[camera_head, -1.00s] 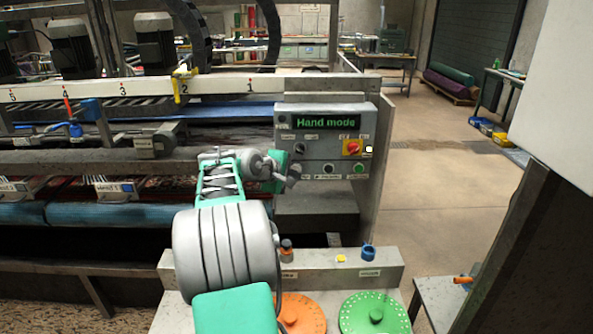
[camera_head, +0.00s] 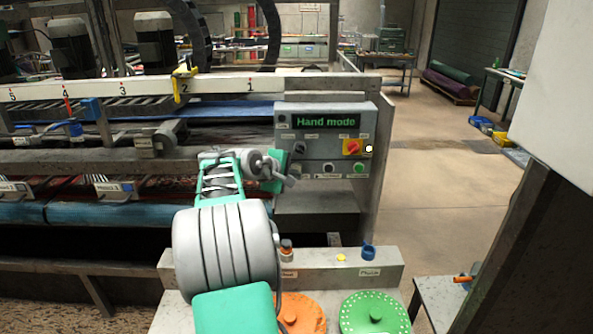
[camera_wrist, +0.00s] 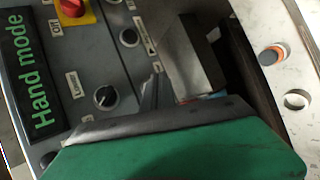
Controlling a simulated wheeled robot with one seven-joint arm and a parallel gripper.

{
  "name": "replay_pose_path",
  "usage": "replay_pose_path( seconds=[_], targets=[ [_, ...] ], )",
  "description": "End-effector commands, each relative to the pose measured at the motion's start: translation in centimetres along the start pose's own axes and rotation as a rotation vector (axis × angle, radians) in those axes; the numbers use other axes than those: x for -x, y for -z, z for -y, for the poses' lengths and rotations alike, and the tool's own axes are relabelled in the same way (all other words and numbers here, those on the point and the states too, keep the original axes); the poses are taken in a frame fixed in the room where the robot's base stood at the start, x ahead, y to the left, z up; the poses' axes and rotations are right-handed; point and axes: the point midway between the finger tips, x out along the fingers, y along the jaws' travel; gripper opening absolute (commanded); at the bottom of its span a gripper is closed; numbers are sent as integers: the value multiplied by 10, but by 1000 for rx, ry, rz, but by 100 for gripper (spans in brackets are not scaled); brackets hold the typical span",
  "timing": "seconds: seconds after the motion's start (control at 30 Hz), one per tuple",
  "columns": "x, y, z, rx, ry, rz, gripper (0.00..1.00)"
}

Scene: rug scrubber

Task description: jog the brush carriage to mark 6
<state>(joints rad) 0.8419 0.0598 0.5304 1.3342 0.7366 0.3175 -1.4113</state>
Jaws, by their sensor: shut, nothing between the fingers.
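The control panel (camera_head: 325,135) stands at the right end of the machine, its display reading "Hand mode". My gripper (camera_head: 290,181) is shut and empty at the panel's lower left. It covers part of the bottom button row; whether it touches a button I cannot tell. A dark button (camera_head: 328,168) and a green button (camera_head: 358,168) show beside it. In the wrist view, the fingers (camera_wrist: 151,94) are near a dark button (camera_wrist: 128,37) and a selector knob (camera_wrist: 105,97). The numbered rail (camera_head: 215,87) shows marks 1 to 5; a yellow bracket (camera_head: 183,86) is at mark 2. Mark 6 is out of view.
A red knob on a yellow plate (camera_head: 352,147) is on the panel's right. Below stand an orange lid (camera_head: 298,313) and a green lid (camera_head: 375,315). Motors (camera_head: 156,42) rise behind the rail.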

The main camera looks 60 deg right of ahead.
Motion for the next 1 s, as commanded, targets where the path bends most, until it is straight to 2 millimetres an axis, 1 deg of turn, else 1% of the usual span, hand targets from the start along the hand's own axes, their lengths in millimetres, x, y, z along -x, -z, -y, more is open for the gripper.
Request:
replay_pose_path(
  seconds=[0.57,0.73,1.0],
  targets=[
    [0,0,0,0,0,0,0],
    [-3,3,-5,0,0,0,0],
    [-6,4,-4,0,0,0,0]
  ],
)
